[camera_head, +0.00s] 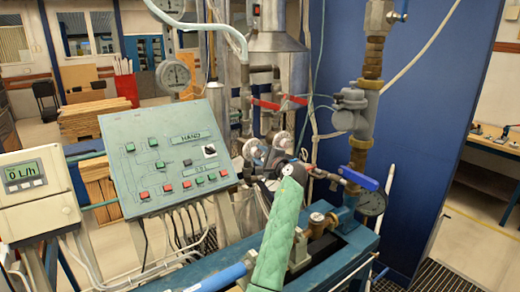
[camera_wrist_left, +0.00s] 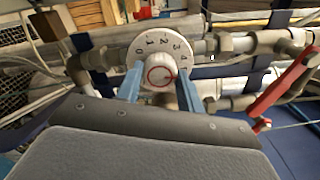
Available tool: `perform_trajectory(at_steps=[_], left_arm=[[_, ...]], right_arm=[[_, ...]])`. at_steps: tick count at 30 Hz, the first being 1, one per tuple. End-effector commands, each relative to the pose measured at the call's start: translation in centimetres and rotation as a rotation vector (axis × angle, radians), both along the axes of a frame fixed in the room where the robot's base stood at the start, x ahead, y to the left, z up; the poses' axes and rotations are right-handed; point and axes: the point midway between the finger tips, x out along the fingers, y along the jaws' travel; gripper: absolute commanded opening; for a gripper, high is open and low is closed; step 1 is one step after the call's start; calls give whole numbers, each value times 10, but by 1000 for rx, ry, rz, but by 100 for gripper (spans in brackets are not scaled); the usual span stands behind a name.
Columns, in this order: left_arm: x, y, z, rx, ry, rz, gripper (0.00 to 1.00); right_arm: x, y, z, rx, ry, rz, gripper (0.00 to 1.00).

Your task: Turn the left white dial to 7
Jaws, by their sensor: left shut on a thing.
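The left white dial (camera_head: 255,152) is on the pipework right of the control panel in the head view, with a second white dial (camera_head: 283,141) to its right. My left gripper (camera_head: 266,172) is right at the left dial, partly covering it. The rest of the scale is hidden. My right gripper is not in view.
A green control panel (camera_head: 165,150) with buttons stands left of the dials. A grey meter box (camera_head: 38,195) reads 0 L/h. Red valve handles (camera_head: 265,104) and a blue lever (camera_head: 359,179) stick out near the dials. A red handle also shows in the wrist view (camera_wrist_left: 280,88).

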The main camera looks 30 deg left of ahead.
Motion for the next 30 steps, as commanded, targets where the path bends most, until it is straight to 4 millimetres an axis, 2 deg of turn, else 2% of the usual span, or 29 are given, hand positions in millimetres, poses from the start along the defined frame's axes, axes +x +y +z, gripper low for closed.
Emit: perform_trajectory(at_steps=[3,14,24,30], left_arm=[[0,0,4,41,100,-2,15],[1,-1,3,135,326,-2,15],[0,-1,2,224,541,-2,15],[0,0,0,292,708,-1,15]], right_arm=[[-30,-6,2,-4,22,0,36],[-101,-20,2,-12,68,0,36],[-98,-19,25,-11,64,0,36],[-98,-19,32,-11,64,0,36]])
